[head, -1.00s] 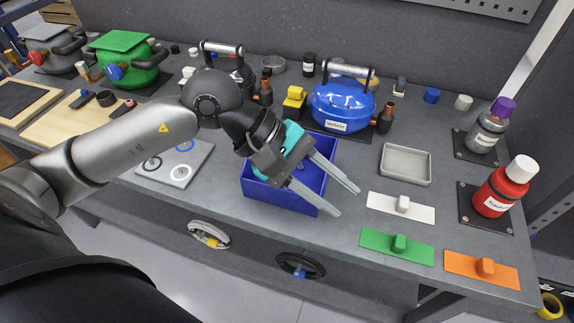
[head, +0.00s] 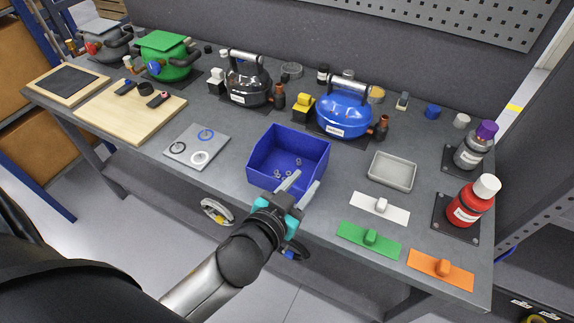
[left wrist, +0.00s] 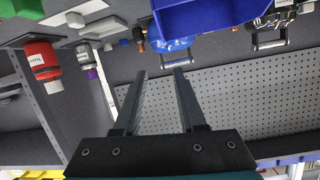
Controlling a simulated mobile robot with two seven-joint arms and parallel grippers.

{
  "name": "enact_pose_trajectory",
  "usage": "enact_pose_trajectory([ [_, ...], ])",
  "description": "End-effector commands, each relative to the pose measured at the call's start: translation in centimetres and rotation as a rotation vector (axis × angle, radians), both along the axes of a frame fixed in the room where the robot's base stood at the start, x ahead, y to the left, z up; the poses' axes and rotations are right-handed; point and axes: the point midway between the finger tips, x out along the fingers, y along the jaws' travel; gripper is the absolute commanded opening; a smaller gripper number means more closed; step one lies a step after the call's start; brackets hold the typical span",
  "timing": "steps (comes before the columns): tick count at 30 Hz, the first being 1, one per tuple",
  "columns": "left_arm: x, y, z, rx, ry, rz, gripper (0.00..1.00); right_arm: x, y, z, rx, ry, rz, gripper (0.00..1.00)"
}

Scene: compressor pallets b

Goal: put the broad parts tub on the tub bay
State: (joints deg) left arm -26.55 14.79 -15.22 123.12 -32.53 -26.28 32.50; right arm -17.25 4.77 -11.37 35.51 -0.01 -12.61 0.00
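The broad parts tub is a blue open box (head: 262,158) on the front middle of the grey bench, with several small metal nuts inside. In the left wrist view the tub (left wrist: 210,14) is cut off by the top edge. My left gripper (head: 306,180) is at the tub's front right corner, its two fingers parted and pointing toward the bench. The left wrist view shows nothing between the fingers (left wrist: 164,75). I cannot tell whether a finger touches the tub. No marking shows me which spot is the tub bay. My right gripper is not in view.
A blue compressor (head: 342,112) stands behind the tub, a black one (head: 247,88) behind left. A grey tray (head: 392,171) and white, green (head: 370,240) and orange (head: 440,270) handled plates lie right. A plate with rings (head: 197,146) and a wooden board (head: 125,115) lie left.

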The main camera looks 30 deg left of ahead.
Motion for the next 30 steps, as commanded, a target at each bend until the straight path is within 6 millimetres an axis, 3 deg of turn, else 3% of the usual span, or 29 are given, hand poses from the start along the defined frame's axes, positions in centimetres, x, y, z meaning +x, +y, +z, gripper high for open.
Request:
enact_pose_trajectory([
  [3, -1.1, 0.2, -1.8, -0.107, 0.09, 0.07, 0.4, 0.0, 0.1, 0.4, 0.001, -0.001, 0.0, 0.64],
  [6, -0.8, 0.3, -2.4, -0.131, 0.108, 0.085, 0.4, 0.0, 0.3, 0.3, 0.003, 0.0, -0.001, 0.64],
  [22, 6.3, 0.1, -5.3, -0.125, 0.102, 0.081, 0.4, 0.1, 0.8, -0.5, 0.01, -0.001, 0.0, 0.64],
  [30, 8.0, 0.0, -6.0, -0.126, 0.103, 0.08, 0.4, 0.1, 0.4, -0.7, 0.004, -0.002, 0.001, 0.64],
])
